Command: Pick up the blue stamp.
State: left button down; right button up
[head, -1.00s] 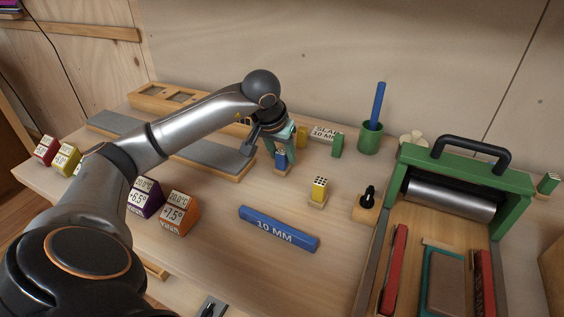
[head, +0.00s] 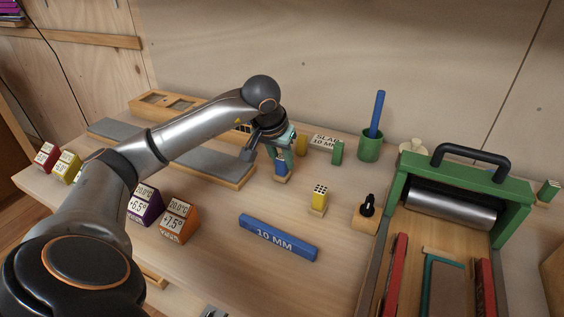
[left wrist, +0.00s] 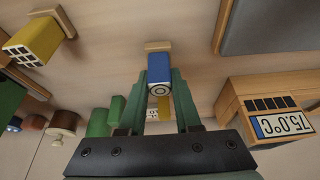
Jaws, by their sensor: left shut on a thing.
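The blue stamp (head: 281,168) is upright on the table, with a pale wooden base at its foot. My left gripper (head: 281,158) is above and around it, with the fingers shut on its sides. In the left wrist view the blue stamp (left wrist: 159,68) sits between the two green fingers (left wrist: 159,100), its round-marked end facing the camera. The base looks to be at table level; I cannot see a clear gap under it. My right gripper is not in view.
A yellow stamp (head: 318,196) stands to the right. Behind are a green block (head: 338,152) and a green cup (head: 370,145) with a blue rod. A blue 10 MM bar (head: 278,238) lies in front. A green-framed roller press (head: 450,205) fills the right side.

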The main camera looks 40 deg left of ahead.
aim_at(282, 156)
pick_arm(q)
notch_tip(282, 156, up, 3)
jog(key=shift+p, duration=0.35)
jog(key=s+d+r+p, duration=0.1)
jog(key=s+d+r, duration=0.6)
jog(key=s, duration=0.5)
jog(key=shift+r, duration=1.2)
